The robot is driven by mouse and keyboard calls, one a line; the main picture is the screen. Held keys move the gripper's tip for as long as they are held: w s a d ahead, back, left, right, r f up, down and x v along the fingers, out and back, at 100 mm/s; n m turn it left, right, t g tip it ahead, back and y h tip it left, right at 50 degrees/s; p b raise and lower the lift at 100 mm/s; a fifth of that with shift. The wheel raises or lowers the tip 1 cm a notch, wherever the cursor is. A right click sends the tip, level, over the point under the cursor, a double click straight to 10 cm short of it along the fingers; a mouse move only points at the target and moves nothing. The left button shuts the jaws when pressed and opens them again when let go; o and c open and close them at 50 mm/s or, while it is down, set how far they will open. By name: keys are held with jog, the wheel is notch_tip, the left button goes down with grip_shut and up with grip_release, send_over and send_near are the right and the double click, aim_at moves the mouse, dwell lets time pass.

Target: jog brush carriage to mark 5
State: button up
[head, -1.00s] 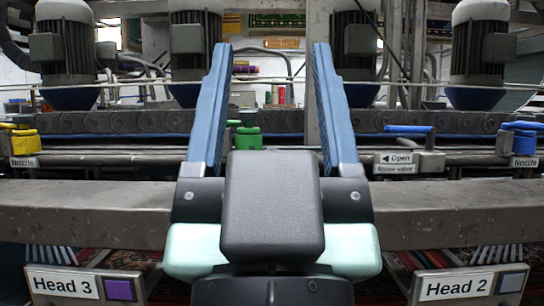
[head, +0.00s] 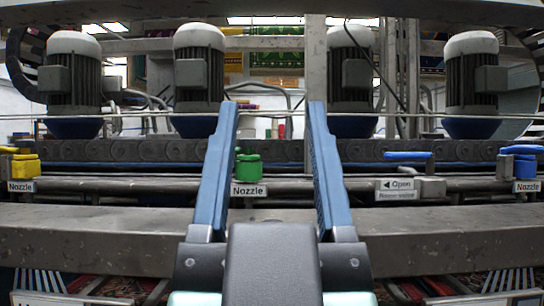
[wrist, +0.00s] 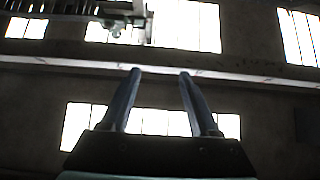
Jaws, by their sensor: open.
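My gripper (head: 273,105) points up in the middle of the head view, its two blue fingers wide apart with nothing between them. It also shows open in the wrist view (wrist: 160,73), against a wall with bright windows. Behind it stands a row of brush motors with white caps: far left (head: 74,78), left of the fingers (head: 199,70), right of them (head: 350,85) and far right (head: 473,75). I cannot tell which part is the brush carriage. No mark 5 and no jog control can be made out. The fingers touch nothing that I can see.
A grey steel beam (head: 90,238) crosses in front of me. Behind it are yellow (head: 25,166), green (head: 248,168) and blue (head: 526,167) nozzle valves. A blue-handled rinse valve (head: 408,156) has an "Open" arrow sign. A striped rug (head: 452,286) shows below the beam.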

grip_shut()
dwell(1.5)
